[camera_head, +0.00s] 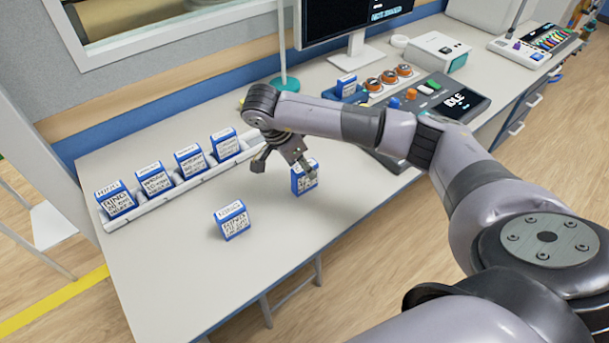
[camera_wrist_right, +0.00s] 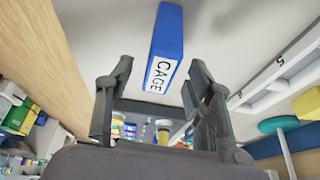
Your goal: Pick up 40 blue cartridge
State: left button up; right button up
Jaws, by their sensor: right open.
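My right gripper (camera_head: 285,168) is open above the table, beside a blue cartridge (camera_head: 304,179) with a white label that stands on the table. One finger partly covers this cartridge in the head view. In the right wrist view, a blue cartridge (camera_wrist_right: 168,45) with a label reading CAGE lies ahead, between the lines of the open fingers (camera_wrist_right: 160,78); no grip on it shows. Another blue cartridge (camera_head: 234,220) stands alone nearer the front, its label reading RING. I cannot read a 40 on any of them. My left gripper is not in view.
A white rack (camera_head: 180,183) at the left holds several blue cartridges (camera_head: 153,181). A console (camera_head: 430,105) with an IDLE screen, a monitor (camera_head: 350,18) and a green-based stand (camera_head: 284,84) are behind.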

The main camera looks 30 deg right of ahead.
jog(key=shift+x, duration=1.4)
jog(key=shift+c, duration=0.4)
grip_shut()
